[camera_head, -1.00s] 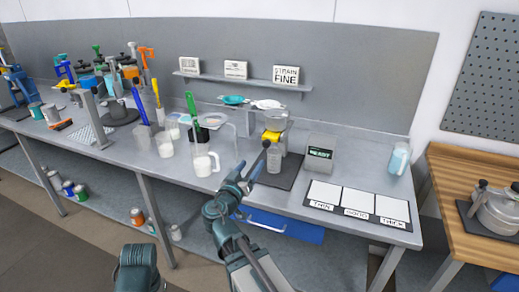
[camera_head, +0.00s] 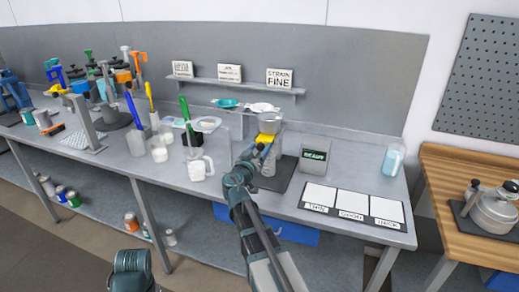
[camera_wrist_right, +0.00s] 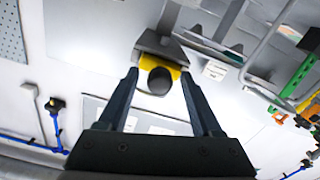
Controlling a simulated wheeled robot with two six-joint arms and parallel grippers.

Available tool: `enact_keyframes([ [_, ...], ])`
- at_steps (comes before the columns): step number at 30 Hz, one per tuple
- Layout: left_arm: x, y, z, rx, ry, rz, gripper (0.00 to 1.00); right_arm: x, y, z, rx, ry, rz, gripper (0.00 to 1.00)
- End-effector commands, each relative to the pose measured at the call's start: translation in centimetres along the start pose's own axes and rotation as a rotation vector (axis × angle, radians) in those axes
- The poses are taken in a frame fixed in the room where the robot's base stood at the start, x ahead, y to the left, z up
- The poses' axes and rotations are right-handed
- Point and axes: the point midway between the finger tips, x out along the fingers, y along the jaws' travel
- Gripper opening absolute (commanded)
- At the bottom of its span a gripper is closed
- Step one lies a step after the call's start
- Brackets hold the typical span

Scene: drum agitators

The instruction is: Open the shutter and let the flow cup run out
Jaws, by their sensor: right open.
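The flow cup (camera_head: 271,122) is a grey metal cup on a stand at the back middle of the bench. Its yellow shutter (camera_head: 265,138) sits just below the cup. In the right wrist view the shutter (camera_wrist_right: 157,62) shows as a yellow piece with a round black knob (camera_wrist_right: 160,81) between my fingertips. My right gripper (camera_head: 258,153) is open, one finger on each side of the knob; I cannot tell whether they touch it. A clear vessel (camera_head: 268,166) stands under the cup, partly hidden by my gripper.
A grey box with a display reading READY (camera_head: 314,156) stands right of the cup. A mat with white panels (camera_head: 352,205) lies at the front right. Cups and a white jug (camera_head: 200,168) stand to the left. A bottle (camera_head: 394,158) stands far right.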

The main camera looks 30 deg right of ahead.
Motion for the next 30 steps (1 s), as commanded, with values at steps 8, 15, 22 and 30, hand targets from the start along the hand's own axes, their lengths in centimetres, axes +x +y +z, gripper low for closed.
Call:
enact_keyframes([
  [8, 0.00, 0.00, 0.00, 0.000, 0.000, 0.000, 0.46, 0.06, 0.00, 0.00, 0.000, 0.000, 0.000, 0.64],
  [15, 0.00, 0.00, 0.00, 0.000, 0.000, 0.000, 0.46, 0.04, 0.00, 0.00, 0.000, 0.000, 0.000, 0.21],
  [22, 0.00, 0.00, 0.00, 0.000, 0.000, 0.000, 0.46, 0.04, 0.00, 0.00, 0.000, 0.000, 0.000, 0.00],
  [30, 0.00, 0.00, 0.00, 0.000, 0.000, 0.000, 0.46, 0.03, -0.01, 0.00, 0.000, 0.000, 0.000, 0.00],
])
